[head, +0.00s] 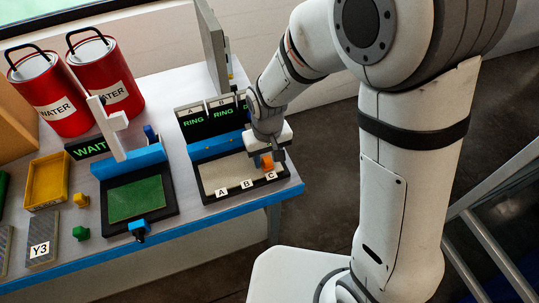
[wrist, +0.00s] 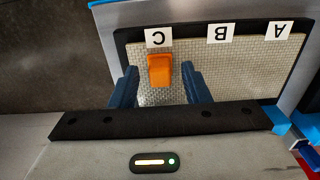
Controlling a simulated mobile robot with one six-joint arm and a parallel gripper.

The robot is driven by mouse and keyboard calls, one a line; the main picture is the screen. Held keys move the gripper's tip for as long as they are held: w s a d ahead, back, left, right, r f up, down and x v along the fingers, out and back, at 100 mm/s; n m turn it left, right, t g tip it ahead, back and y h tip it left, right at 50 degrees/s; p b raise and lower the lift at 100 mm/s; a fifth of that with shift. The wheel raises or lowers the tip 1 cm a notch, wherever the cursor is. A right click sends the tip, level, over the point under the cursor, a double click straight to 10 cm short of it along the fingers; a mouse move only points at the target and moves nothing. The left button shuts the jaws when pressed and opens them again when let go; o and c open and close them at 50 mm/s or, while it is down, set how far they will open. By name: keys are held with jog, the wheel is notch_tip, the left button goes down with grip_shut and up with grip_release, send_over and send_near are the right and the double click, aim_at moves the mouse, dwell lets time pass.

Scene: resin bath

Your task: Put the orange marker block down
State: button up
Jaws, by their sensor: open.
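The orange marker block (wrist: 160,71) stands on the pale textured pad (wrist: 198,68), close to the label C (wrist: 158,37) in the wrist view. In the head view the orange block (head: 267,162) shows just below my gripper (head: 268,155), near the right end of the pad. My gripper (wrist: 161,88) is open, with one blue finger on each side of the block and a visible gap to each. Labels B (wrist: 219,33) and A (wrist: 279,31) mark other places along the pad.
Green-lit RING displays (head: 222,115) stand behind the pad. To the left are a green-plated fixture (head: 137,199) with a white upright, a WAIT sign (head: 90,147), red WATER cans (head: 48,92) and a yellow tray (head: 48,180). The table's blue edge (head: 225,218) runs in front.

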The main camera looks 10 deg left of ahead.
aim_at(268, 160)
notch_tip(268, 160, up, 12)
jog(key=shift+r, duration=0.15)
jog(key=s+d+r+m+t, duration=0.1)
jog(key=s+d+r+m, duration=0.1)
jog(key=d, duration=0.6)
jog(key=s+d+r+m+t, duration=0.1)
jog(key=s+d+m, duration=0.1)
jog(key=d, duration=0.6)
jog(key=s+d+r+m+t, duration=0.1)
jog(key=s+d+r+m, duration=0.1)
jog(key=d, duration=0.6)
jog(key=shift+s+r, duration=0.35)
jog(key=shift+s, duration=0.55)
jog(key=shift+a, duration=0.1)
